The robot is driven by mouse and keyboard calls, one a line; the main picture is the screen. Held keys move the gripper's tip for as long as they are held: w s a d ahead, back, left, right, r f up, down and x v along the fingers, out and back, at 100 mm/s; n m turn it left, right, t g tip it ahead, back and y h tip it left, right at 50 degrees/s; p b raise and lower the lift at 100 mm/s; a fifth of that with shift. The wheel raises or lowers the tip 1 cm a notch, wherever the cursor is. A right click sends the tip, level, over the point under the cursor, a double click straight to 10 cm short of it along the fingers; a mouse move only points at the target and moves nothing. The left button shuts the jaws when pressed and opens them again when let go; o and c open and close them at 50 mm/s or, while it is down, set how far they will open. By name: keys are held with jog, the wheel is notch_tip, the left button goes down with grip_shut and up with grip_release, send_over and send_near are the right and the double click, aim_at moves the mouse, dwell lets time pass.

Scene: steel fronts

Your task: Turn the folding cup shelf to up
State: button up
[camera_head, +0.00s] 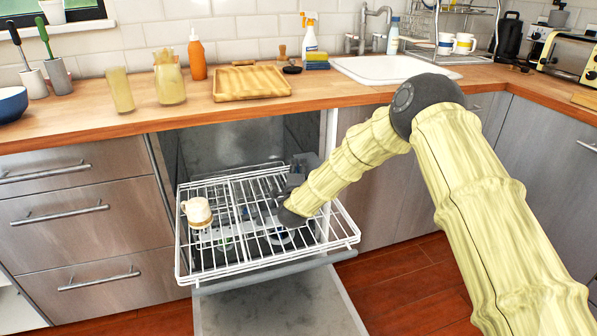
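The white wire dishwasher rack (268,258) is pulled out over the lowered dishwasher door (278,305). The folding cup shelf cannot be told apart for sure from the rack's other white wires; no wire section clearly stands upright. A cream mug with a tan base (197,212) is on the left part of the rack. My gripper (272,203) is low over the middle of the rack, to the right of the mug and apart from it. Its dark fingers are small and blend with the wires, so their opening and any contact are unclear.
The wooden counter (330,95) runs above the dishwasher. It holds a wooden tray (250,83), an orange bottle (197,58), a spray bottle (309,38) and two yellowish vessels at the left. Drawers (75,215) flank the dishwasher on the left. Red-brown floor is free at the right.

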jog(key=shift+c, duration=0.2)
grip_shut()
